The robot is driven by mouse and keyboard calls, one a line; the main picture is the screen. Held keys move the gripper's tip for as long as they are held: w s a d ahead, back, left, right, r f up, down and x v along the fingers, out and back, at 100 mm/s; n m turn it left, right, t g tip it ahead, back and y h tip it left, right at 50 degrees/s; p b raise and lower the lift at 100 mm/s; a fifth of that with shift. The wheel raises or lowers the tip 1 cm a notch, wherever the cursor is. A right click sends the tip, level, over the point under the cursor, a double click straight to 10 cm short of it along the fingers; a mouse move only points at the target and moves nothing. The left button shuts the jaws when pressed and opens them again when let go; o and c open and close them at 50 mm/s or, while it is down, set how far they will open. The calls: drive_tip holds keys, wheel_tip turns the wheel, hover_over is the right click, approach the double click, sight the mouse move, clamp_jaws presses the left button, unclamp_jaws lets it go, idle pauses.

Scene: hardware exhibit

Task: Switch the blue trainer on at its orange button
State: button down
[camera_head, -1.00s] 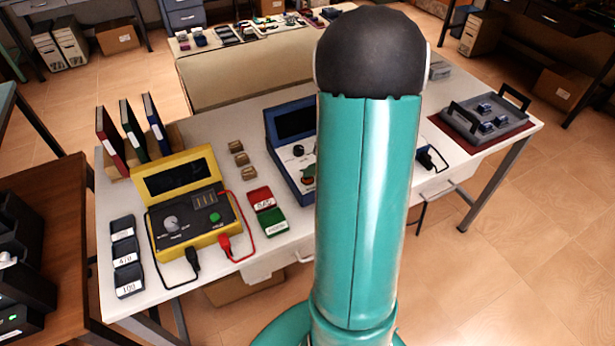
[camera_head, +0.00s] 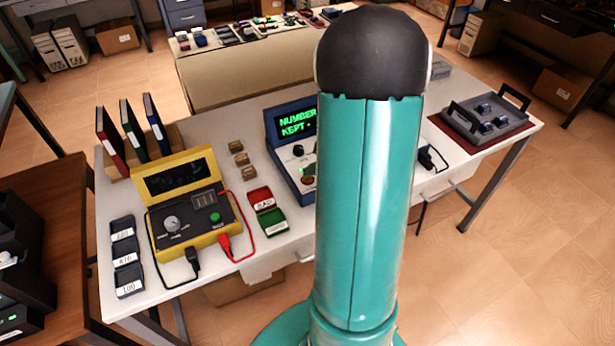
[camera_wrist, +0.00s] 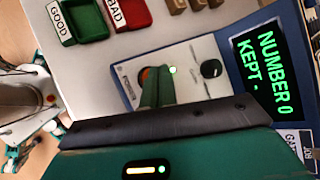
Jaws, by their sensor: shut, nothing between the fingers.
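The blue trainer (camera_head: 281,168) stands mid-table, its right part hidden behind my arm. In the wrist view its pale panel (camera_wrist: 202,88) and dark knob (camera_wrist: 211,69) show, and its screen (camera_wrist: 267,66) is lit with green text, "NUMBER 0 KEPT -". A small green lamp (camera_wrist: 172,70) glows beside the orange button (camera_wrist: 146,75). My gripper (camera_wrist: 157,88) is shut and empty, its green fingers over the button, which they partly cover. Whether the tips touch it I cannot tell. In the head view my arm hides most of the gripper.
A yellow tester (camera_head: 190,240) with red and black leads stands to the left. Red (camera_head: 261,197) and green (camera_head: 271,221) trays lie between it and the trainer. A grey handled tray (camera_head: 483,125) sits at the table's right end.

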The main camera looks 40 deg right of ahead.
sight(312, 179)
drive_tip(key=shift+r, duration=3)
